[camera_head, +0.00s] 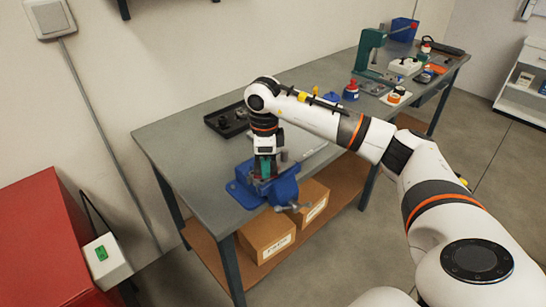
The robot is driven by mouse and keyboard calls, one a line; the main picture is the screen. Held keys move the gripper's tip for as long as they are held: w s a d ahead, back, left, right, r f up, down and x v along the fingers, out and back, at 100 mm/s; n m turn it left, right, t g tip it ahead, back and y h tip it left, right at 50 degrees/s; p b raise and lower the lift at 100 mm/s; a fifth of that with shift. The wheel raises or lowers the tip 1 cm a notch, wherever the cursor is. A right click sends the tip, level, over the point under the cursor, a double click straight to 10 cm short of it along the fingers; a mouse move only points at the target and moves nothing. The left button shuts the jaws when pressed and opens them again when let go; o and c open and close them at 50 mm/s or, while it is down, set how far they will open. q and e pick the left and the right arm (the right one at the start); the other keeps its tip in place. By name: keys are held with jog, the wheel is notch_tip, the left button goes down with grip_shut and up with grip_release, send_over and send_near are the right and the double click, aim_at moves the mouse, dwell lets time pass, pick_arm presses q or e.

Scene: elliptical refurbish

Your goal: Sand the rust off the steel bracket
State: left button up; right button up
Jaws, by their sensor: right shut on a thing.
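My right arm reaches in from the right over the grey workbench (185,139). My right gripper (265,161) points down over the blue vise (246,188) at the bench's near edge. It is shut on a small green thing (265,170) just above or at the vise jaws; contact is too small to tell. I cannot clearly make out the steel bracket or its rust, as the gripper covers most of the jaw area. My left gripper is not in view.
A black tray (215,122) with small dark parts lies behind the vise. A green press (369,52), bottles and small items stand toward the bench's far end. Cardboard boxes (268,238) sit on the lower shelf. A red cabinet (40,235) is at left.

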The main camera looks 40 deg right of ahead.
aim_at(257, 177)
jog(key=shift+s+a+f, duration=0.1)
jog(key=shift+a+f, duration=0.1)
jog(key=shift+a, duration=0.55)
jog(key=shift+s+a+f, duration=0.1)
jog(key=shift+a+f, duration=0.05)
jog(key=shift+a, duration=0.6)
jog(key=shift+w+d+r+p, duration=0.1)
jog(key=shift+w+r+p, duration=0.1)
jog(key=shift+r+p, duration=1.1)
jog(key=shift+w+d+r+p, duration=0.15)
jog(key=shift+r+p, duration=0.45)
jog(key=shift+r, duration=1.3)
jog(key=shift+a, duration=0.1)
jog(key=shift+r, duration=0.15)
jog(key=shift+r+p, duration=0.9)
jog(key=shift+r, duration=0.55)
jog(key=shift+f, duration=0.2)
